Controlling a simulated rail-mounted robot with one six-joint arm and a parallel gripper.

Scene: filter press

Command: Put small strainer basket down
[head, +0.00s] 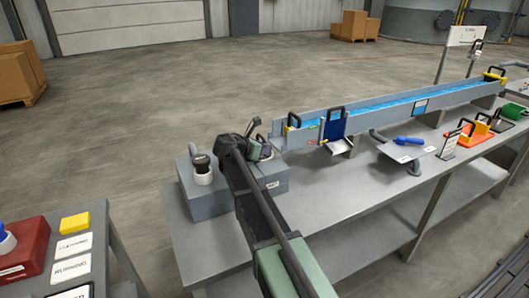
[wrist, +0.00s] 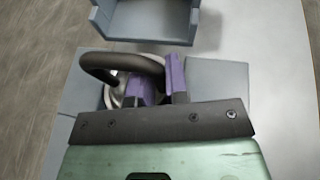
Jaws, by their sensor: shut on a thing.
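The small strainer basket (wrist: 114,97) shows in the wrist view as a pale round metal rim under a thick black loop handle (wrist: 105,60). My gripper (wrist: 160,82), with purple fingers, is shut on the handle. The basket is over or on a grey block (wrist: 218,82); I cannot tell whether it touches. Its lower part is hidden by the gripper. In the head view my gripper (head: 262,152) is at the block (head: 262,188) on the bench's near left end, and my arm covers part of the block.
A white round item with a black top (head: 203,172) stands on the same block, left of my gripper. A long trough of blue water (head: 400,106) begins just behind it. A small plate stand (head: 402,150) is to the right. The bench front (head: 330,205) is clear.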

